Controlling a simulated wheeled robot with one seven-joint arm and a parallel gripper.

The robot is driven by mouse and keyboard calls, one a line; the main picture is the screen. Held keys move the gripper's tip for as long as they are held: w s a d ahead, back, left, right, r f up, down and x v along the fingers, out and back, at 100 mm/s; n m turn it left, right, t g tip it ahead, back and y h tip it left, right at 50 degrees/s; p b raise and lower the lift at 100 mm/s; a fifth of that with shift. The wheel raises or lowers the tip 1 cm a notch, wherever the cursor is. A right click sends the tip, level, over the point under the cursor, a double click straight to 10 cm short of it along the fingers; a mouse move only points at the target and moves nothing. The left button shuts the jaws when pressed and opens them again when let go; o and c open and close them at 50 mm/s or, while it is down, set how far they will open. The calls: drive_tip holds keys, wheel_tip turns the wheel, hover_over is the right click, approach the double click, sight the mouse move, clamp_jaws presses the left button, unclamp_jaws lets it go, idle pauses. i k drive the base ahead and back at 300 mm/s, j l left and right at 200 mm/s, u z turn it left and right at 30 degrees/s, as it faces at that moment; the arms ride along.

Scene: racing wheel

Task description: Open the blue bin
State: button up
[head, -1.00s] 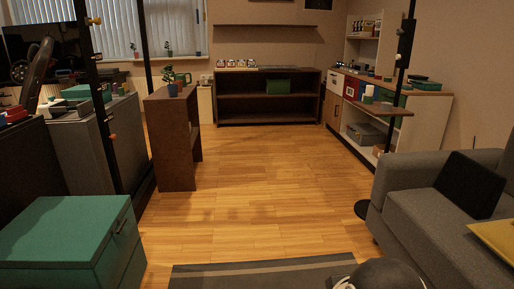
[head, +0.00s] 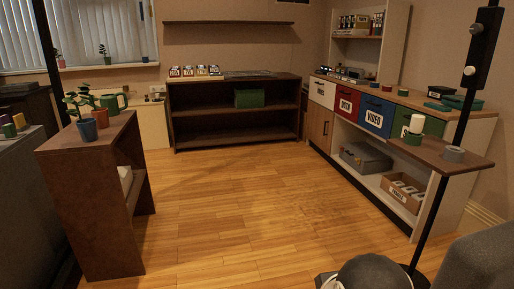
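A blue bin (head: 376,116) labelled VIDEO sits in the long sideboard (head: 446,160) along the right wall. Its front is flush with its neighbours and it looks shut. A red bin (head: 346,103) is to its left and a green one (head: 428,125) to its right, partly hidden by items on a small raised shelf. My gripper is not in view.
A dark pole (head: 442,195) carries the small shelf (head: 440,155) in front of the sideboard's right part. A brown shelf unit (head: 95,190) stands left. A low dark bookcase (head: 235,141) is at the back. The wooden floor (head: 230,215) between is clear.

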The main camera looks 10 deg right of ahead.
sight(376, 115)
drive_tip(key=i+z, duration=0.2)
drive_tip(key=i, duration=0.4)
drive_tip(key=i+z, duration=0.15)
drive_tip(key=i, duration=0.45)
drive_tip(key=i+j+z, duration=0.2)
drive_tip(key=i, duration=0.4)
drive_tip(key=i+j+z, duration=0.15)
drive_tip(key=i, duration=0.45)
drive_tip(key=i+l+z, duration=0.1)
drive_tip(key=i+z, duration=0.35)
drive_tip(key=i, duration=0.25)
drive_tip(key=i+j+z, duration=0.2)
drive_tip(key=i+z, duration=0.25)
drive_tip(key=i, duration=0.25)
